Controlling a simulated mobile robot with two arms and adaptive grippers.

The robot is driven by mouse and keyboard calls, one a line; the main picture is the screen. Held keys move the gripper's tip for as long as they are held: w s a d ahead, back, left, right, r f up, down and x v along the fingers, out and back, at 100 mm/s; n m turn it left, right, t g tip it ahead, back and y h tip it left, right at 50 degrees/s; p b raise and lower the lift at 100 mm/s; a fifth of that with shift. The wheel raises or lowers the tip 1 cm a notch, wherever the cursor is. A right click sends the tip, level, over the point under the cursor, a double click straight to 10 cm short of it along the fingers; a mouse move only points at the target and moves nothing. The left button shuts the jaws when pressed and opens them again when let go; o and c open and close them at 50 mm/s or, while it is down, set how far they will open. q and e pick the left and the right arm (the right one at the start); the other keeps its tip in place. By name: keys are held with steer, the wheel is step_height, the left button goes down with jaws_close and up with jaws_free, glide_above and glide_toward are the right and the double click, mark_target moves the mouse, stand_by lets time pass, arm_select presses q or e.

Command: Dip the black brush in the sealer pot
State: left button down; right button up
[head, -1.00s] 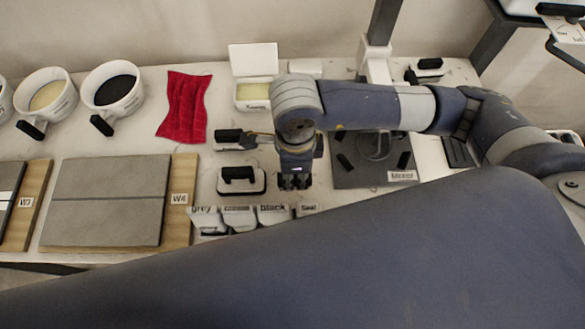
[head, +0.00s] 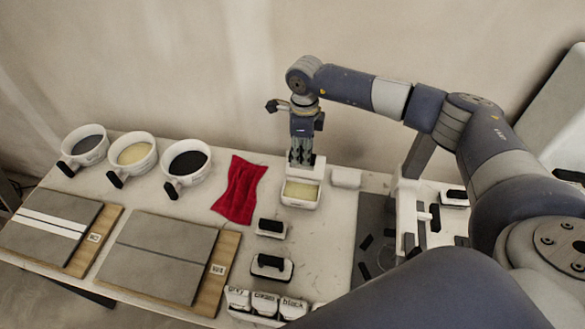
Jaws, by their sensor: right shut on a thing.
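A white open box (head: 301,196) with pale yellow contents stands at the back of the table; its label is too small to read, and I take it for the sealer pot. My right gripper (head: 301,160) points straight down above the box's back edge, in front of its raised white lid (head: 316,171). It is shut on a slim thing, most likely the black brush, which is mostly hidden by the fingers. I cannot tell whether its tip touches the contents. My left gripper is not in view.
Pots with grey (head: 86,144), yellow (head: 133,153) and black (head: 187,164) contents stand at left. A red cloth (head: 239,190) lies beside the box. Two black-handled tools (head: 271,266) and labelled holders (head: 291,308) sit in front. Tile boards (head: 160,258) fill the front left.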

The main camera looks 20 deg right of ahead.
mark_target(302, 169)
steer(key=shift+w+d+f, duration=0.1)
steer(key=shift+w, duration=0.1)
steer(key=shift+f+b, duration=0.65)
steer(key=shift+f, duration=0.3)
step_height(302, 169, down, 14)
steer(key=b, duration=0.9)
steer(key=shift+r+b, duration=0.1)
steer(key=shift+b, duration=0.25)
step_height(302, 169, up, 8)
steer(key=p, duration=0.5)
steer(key=shift+r+p, duration=1.25)
steer(key=shift+r, duration=0.85)
